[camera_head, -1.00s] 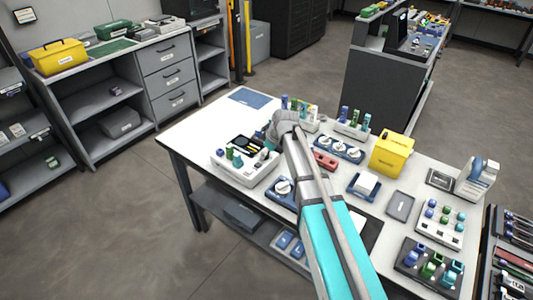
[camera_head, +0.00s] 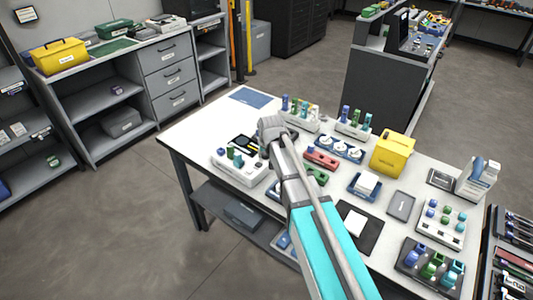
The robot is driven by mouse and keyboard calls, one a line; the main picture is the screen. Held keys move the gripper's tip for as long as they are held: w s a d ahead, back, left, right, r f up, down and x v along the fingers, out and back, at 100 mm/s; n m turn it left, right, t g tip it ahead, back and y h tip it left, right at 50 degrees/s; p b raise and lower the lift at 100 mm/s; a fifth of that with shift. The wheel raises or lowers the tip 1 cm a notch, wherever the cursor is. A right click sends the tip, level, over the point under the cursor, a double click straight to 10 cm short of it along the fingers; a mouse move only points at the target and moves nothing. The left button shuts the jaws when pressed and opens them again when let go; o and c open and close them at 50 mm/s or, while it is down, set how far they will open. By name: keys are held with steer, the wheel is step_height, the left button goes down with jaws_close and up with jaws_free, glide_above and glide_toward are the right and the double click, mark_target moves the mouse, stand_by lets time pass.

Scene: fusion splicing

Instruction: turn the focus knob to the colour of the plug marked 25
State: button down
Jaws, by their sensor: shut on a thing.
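A white device (camera_head: 240,174) with a dark display panel (camera_head: 243,143) stands at the left front of the table, with small blue and green plugs (camera_head: 230,154) on its top. My gripper (camera_head: 264,153) is at the device's right end, pointing down. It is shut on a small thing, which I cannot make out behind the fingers. A blue panel with white dials (camera_head: 341,148) lies right of my arm. Another blue base is mostly hidden behind my arm. The marking 25 is not readable on any plug.
Racks of coloured plugs (camera_head: 353,126) stand at the back. A red block (camera_head: 321,160), a yellow box (camera_head: 391,153) and a white tray of plugs (camera_head: 440,222) are to the right. A blue mat (camera_head: 249,97) lies at the far left corner, with bare table beside it.

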steer(key=shift+m, duration=0.5)
steer(key=shift+c, duration=1.4)
jaws_free()
steer(key=shift+n, duration=0.3)
